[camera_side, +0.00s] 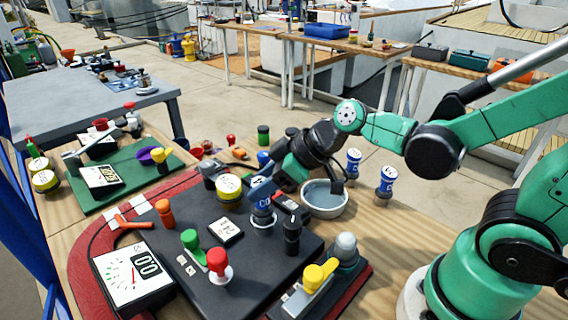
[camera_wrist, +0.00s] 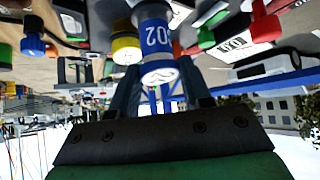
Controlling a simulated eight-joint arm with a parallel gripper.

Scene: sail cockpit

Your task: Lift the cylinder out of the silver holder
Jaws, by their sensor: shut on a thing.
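A blue cylinder (camera_side: 262,205) with white lettering stands upright on the dark panel in the side view. Its lower end is at the silver holder (camera_side: 263,224), a pale ring around its foot; I cannot tell how deep it sits. My gripper (camera_side: 263,188) comes in from the upper right and is shut on the cylinder's upper part. In the wrist view the cylinder (camera_wrist: 156,40) appears upside down, its pale end towards me, between the two dark blue fingers of my gripper (camera_wrist: 158,72). The holder is not clear in that view.
A metal bowl (camera_side: 324,200) stands right of the panel, close to my wrist. Two similar blue cylinders (camera_side: 354,163) (camera_side: 387,182) stand on the wooden table.

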